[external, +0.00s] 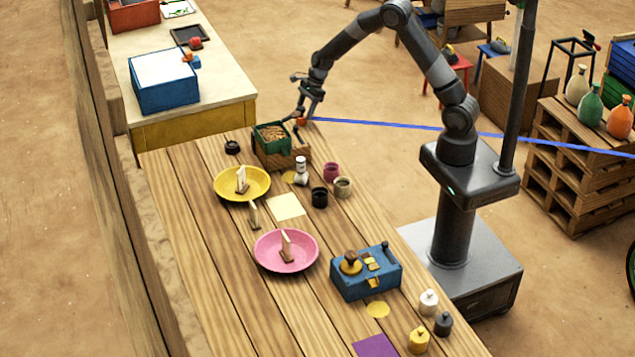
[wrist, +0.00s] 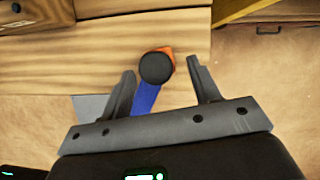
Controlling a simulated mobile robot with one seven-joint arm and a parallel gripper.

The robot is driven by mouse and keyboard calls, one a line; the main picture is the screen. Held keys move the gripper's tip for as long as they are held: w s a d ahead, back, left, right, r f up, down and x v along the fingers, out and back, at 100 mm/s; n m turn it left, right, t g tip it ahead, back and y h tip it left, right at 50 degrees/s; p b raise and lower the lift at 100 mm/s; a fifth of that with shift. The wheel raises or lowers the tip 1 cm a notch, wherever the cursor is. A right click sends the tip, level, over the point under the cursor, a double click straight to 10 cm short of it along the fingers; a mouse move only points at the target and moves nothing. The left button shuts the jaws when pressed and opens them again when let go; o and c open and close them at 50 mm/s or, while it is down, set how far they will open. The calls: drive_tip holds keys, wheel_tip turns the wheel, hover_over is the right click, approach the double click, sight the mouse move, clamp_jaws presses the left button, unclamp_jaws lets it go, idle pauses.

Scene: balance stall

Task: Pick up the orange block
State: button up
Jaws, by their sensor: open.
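The orange block (wrist: 168,53) shows in the wrist view as a small patch near the table edge, mostly hidden by a dark round object (wrist: 155,69). In the external view the orange block (external: 301,121) is a small spot at the table's far right corner, just below my gripper (external: 299,114). In the wrist view my gripper (wrist: 160,70) is open. Its two fingers stand either side of the dark round object, with the orange block just beyond it. I see nothing held, and contact is unclear.
A blue strip (external: 400,125) runs from this corner off to the right. A wooden crate (external: 290,156) with a green box (external: 264,139) stands close by. A yellow bowl (external: 226,191), a pink bowl (external: 262,257) and a blue box (external: 350,289) are nearer on the table (external: 215,285).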

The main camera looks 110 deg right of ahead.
sight(302, 116)
drive_tip(key=x, duration=0.3)
drive_tip(key=shift+w+f, duration=0.2)
drive_tip(key=shift+w, duration=0.05)
drive_tip(key=shift+c, duration=0.5)
drive_tip(key=c, duration=1)
drive_tip(key=shift+r, duration=0.15)
